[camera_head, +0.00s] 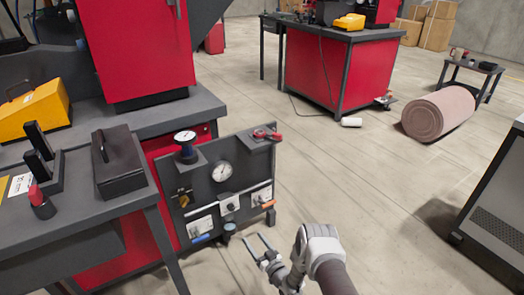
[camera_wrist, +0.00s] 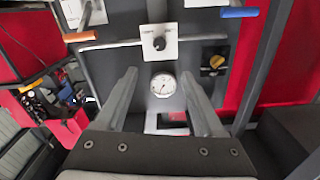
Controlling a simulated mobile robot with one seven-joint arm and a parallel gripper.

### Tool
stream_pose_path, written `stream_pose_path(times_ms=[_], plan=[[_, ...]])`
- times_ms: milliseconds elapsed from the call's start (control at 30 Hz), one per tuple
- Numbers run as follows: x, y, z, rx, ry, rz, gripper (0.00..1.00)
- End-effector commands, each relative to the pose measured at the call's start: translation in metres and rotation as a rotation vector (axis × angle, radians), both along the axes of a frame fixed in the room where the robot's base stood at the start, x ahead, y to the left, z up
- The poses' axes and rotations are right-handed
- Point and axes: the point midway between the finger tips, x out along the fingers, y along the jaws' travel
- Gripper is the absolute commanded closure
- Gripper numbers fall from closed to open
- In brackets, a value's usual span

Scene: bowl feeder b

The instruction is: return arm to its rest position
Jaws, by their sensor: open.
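My gripper (camera_head: 258,246) is at the lower middle of the head view, just right of the dark gauge panel (camera_head: 205,170). Its two fingers are apart with nothing between them. In the wrist view the open gripper (camera_wrist: 165,95) points at the panel (camera_wrist: 125,72). A round white gauge (camera_wrist: 162,85) shows between the fingertips, with a white plate and black knob (camera_wrist: 158,44) above it in the picture. I cannot tell whether the fingers touch the panel. My arm reaches in from the bottom of the head view.
A workbench (camera_head: 150,130) with a black box (camera_head: 118,165) stands at left. A red bench (camera_head: 330,75) stands at the back. A pink roll (camera_head: 435,115) lies at the right, and a grey cabinet (camera_head: 500,205) stands at the right edge. The floor between is mostly clear.

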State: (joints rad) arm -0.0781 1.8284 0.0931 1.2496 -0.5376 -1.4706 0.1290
Motion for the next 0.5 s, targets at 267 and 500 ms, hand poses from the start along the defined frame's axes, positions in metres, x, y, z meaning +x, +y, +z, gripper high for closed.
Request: stream_pose_path(times_ms=[267, 500], plan=[[0.040, -0.004, 0.040, -0.063, 0.022, -0.021, 0.30], [0.095, -0.019, 0.117, -0.185, 0.088, -0.071, 0.30]])
